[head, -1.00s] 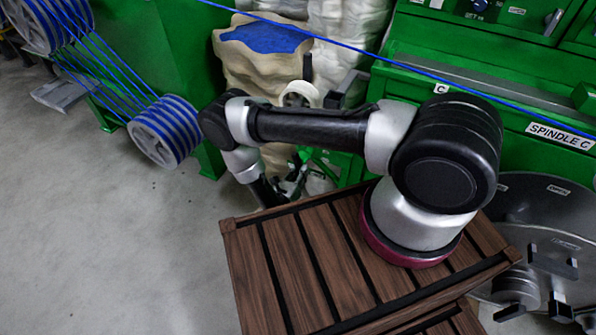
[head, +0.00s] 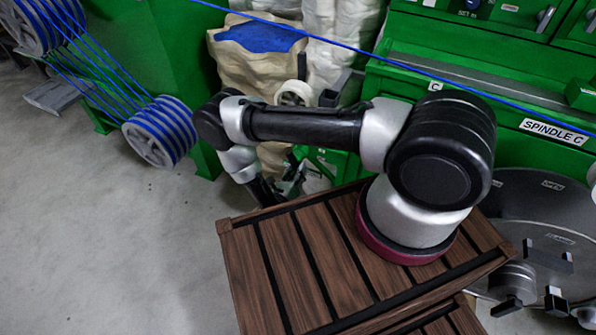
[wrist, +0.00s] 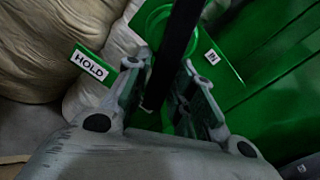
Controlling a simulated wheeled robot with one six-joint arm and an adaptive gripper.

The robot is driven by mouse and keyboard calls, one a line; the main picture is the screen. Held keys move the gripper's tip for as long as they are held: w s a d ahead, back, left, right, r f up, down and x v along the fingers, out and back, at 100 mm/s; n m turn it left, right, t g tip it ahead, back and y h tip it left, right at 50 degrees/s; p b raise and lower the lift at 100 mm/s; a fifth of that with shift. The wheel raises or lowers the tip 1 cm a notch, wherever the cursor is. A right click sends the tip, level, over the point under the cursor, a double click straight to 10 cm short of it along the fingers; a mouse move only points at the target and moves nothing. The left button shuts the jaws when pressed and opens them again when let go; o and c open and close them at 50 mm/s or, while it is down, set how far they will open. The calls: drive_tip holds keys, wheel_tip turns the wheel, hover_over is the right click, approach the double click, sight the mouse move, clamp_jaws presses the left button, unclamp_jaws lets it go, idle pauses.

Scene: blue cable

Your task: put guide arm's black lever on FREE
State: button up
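In the wrist view, a black bar (wrist: 181,35), which looks like the guide arm's lever, runs down between the two fingers of my gripper (wrist: 162,75). One finger is on each side of it, close to it. I cannot tell whether both fingers touch it. A white HOLD label (wrist: 90,64) on a green plate is left of the bar. A smaller label (wrist: 212,57), too small to read, is on green metal to the right. No FREE label is readable. In the head view my gripper (head: 268,192) is low beside the green machine, mostly dark and partly hidden.
A slatted wooden crate (head: 290,265) carries my arm's base. A blue cable (head: 330,40) runs across the green machine (head: 480,85), marked SPINDLE C. Reels of blue cable (head: 165,130) stand at left, pale sacks (head: 255,75) behind the arm. The grey floor (head: 100,240) at left is clear.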

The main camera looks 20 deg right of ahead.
drive_tip(key=shift+o, duration=0.6)
drive_tip(key=shift+s+a, duration=0.1)
drive_tip(key=shift+a, duration=0.05)
drive_tip(key=v, duration=0.7)
drive_tip(key=shift+s, duration=0.1)
